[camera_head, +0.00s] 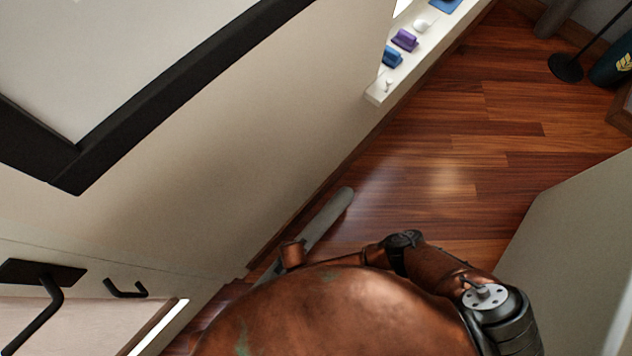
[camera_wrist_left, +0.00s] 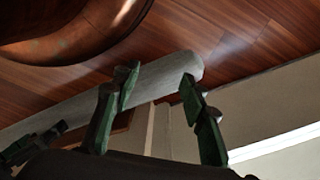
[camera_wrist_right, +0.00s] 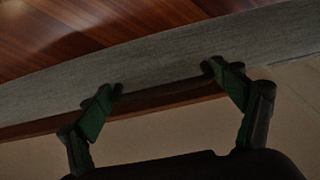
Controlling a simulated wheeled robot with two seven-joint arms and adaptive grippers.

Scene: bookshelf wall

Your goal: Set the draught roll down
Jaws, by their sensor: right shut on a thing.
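The draught roll (camera_head: 328,216) is a long grey fabric cylinder. In the head view it lies along the foot of the wall, its far end rounded and its near part hidden behind my copper body. I cannot tell whether it touches the floor. In the left wrist view my left gripper (camera_wrist_left: 161,77) has its fingers spread near the roll's rounded end (camera_wrist_left: 172,74), with the roll behind them. In the right wrist view my right gripper (camera_wrist_right: 163,78) is shut on the roll (camera_wrist_right: 180,58), which crosses the picture at its fingertips. Both grippers are hidden in the head view.
The wood floor (camera_head: 450,160) is open to the right of the roll. A white ledge (camera_head: 415,65) with small blue and purple items stands ahead. A pale panel (camera_head: 580,250) is at the right. A dark door handle (camera_head: 45,295) is at the lower left.

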